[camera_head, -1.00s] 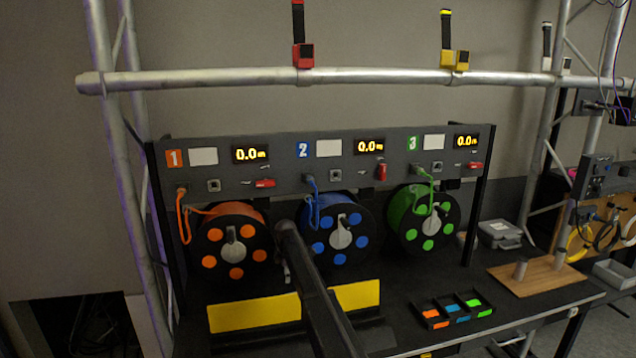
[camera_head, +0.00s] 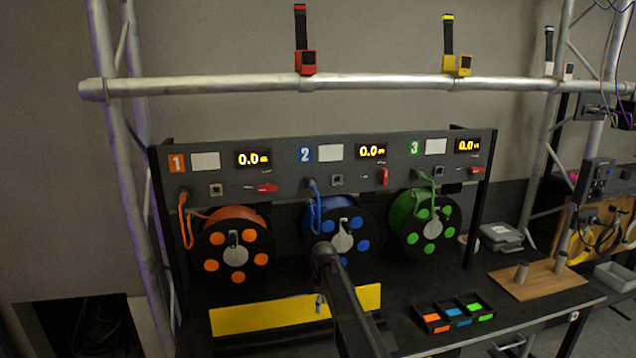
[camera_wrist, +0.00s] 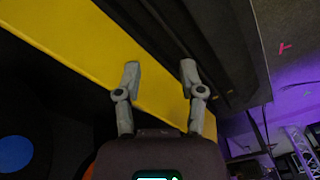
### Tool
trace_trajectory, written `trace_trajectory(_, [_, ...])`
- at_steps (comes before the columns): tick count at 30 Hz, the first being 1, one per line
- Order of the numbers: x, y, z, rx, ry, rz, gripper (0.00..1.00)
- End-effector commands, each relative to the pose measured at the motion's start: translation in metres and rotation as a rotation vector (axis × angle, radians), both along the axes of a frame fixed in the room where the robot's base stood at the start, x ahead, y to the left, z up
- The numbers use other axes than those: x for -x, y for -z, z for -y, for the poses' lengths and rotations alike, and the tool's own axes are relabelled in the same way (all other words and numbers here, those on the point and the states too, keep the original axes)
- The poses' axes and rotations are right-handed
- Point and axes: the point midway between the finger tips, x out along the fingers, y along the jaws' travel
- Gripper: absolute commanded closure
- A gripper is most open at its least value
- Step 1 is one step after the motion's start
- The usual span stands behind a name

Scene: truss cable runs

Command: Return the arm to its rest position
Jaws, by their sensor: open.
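My arm (camera_head: 345,300) reaches up from the bottom of the head view, in front of the cable reel bench. My gripper (camera_wrist: 160,75) shows in the wrist view with its two grey fingers apart and nothing between them. A yellow panel (camera_wrist: 120,50) lies beyond the fingertips there; I cannot tell the gap to it. In the head view the gripper is mostly hidden behind my arm, near the yellow panel (camera_head: 250,313).
Orange (camera_head: 233,247), blue (camera_head: 343,236) and green (camera_head: 428,222) reels stand under a numbered panel (camera_head: 335,160). A tray (camera_head: 453,312) of coloured pieces and a wooden board (camera_head: 541,279) are to the right. A metal truss tube (camera_head: 380,84) crosses above.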

Motion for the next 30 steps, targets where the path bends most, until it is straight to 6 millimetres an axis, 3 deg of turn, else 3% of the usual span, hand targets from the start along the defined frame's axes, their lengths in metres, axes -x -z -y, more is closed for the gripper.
trace_trajectory(1, [0.028,0.003,0.018,0.003,0.070,-0.002,0.49])
trace_trajectory(9, [0.136,0.011,0.088,0.018,0.502,-0.018,0.49])
trace_trajectory(18, [0.252,0.020,0.144,0.032,0.963,-0.029,0.49])
trace_trajectory(24, [0.292,0.022,0.159,0.037,1.138,-0.030,0.49])
trace_trajectory(30, [0.298,0.022,0.161,0.039,1.179,-0.031,0.49])
